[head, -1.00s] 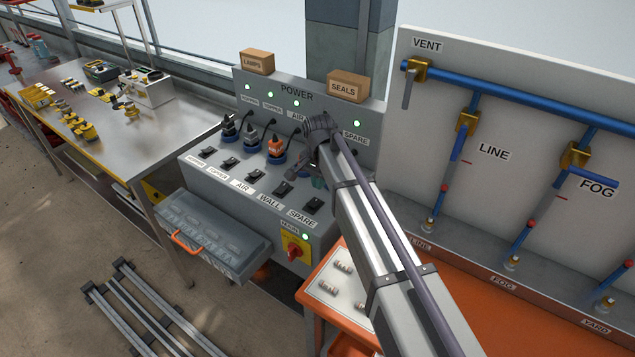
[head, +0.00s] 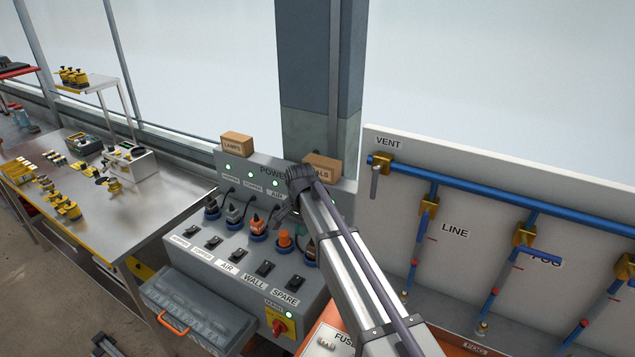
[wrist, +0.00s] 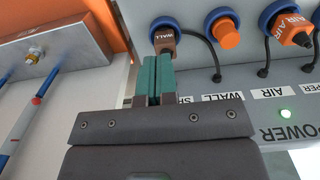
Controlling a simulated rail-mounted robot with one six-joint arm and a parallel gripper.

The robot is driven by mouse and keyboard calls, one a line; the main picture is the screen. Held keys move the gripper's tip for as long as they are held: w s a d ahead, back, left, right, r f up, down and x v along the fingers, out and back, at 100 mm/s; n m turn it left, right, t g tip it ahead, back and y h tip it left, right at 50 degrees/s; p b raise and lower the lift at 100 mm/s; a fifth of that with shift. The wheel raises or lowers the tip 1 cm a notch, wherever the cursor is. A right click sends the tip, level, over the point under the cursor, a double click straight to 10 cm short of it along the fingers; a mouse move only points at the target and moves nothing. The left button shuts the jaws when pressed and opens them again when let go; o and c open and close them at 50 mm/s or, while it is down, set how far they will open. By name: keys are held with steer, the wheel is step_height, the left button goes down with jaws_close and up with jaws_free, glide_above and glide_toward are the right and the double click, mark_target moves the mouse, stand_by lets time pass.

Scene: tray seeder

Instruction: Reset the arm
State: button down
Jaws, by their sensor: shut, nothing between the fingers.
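My gripper (wrist: 158,62) shows in the wrist view with its two teal fingers together and nothing between them. The fingertips are just beside a brown plug marked WALL (wrist: 165,40), which sits in a blue-ringed socket; I cannot tell whether they touch. In the head view my arm slants up from the lower right to the power panel (head: 205,165). It hides most of my gripper and the socket at the right end of the row.
An orange cap (wrist: 228,36) and the orange AIR plug (wrist: 293,30) sit beside the brown plug, with black cables looping near. Row switches (head: 215,243) line the panel front. A pipe board (head: 400,240) stands to the right. A steel bench (head: 150,205) stands at left.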

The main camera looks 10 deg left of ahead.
steer(key=s+d+f+n+b, duration=0.1)
steer(key=s+d+n, duration=0.1)
steer(key=s+d, duration=1)
steer(key=s+d+f+n+b, duration=0.1)
steer(key=s+d+n, duration=0.1)
steer(key=s+d, duration=1)
steer(key=d, duration=0.5)
steer(key=shift+s+n, duration=0.15)
steer(key=shift+n, duration=0.25)
steer(key=shift+f, duration=0.1)
